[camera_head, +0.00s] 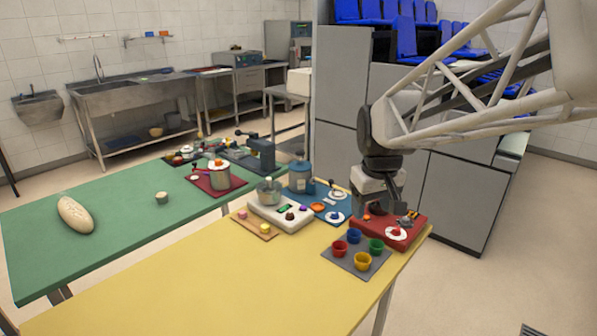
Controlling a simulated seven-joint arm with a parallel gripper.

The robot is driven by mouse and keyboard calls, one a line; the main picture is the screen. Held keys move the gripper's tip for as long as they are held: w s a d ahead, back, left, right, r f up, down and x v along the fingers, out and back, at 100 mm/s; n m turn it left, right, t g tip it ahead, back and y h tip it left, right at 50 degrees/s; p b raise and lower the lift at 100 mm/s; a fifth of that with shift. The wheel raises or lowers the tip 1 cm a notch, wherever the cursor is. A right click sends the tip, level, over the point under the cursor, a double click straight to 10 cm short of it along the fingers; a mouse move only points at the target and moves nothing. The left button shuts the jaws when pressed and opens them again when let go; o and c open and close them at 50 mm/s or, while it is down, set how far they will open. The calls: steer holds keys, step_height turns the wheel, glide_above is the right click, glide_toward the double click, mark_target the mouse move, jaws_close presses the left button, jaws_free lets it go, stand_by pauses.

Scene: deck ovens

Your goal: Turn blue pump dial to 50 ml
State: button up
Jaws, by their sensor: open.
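The blue pump station (318,206) stands near the back of the yellow table, with a blue bottle-shaped body (300,178) at its back left. A white round dial (338,218) with a small blue knob lies at its front right; its markings are too small to read. My gripper (384,208) is open, pointing down over the red station to the right of the blue dial. It is apart from the blue dial in the picture. Its fingers are dark and small, and I see nothing clearly held between them.
The red station (418,224) has a similar dial with a red knob (396,232). A grey tray (336,259) with several coloured cups stands in front. A white scale (285,222) with a pot is to the left. The yellow table's front (215,290) is clear.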

steer(key=w+f+n, duration=0.2)
steer(key=w+f, duration=0.1)
steer(key=w, duration=0.9)
steer(key=n+g, duration=0.2)
steer(key=n, duration=0.2)
glide_above(335, 213)
steer(key=f, duration=2)
steer(key=shift+w+f, duration=0.15)
steer(key=shift+w, duration=0.05)
steer(key=shift+f, duration=0.1)
steer(key=shift+f, duration=3.75)
steer(key=c, duration=0.9)
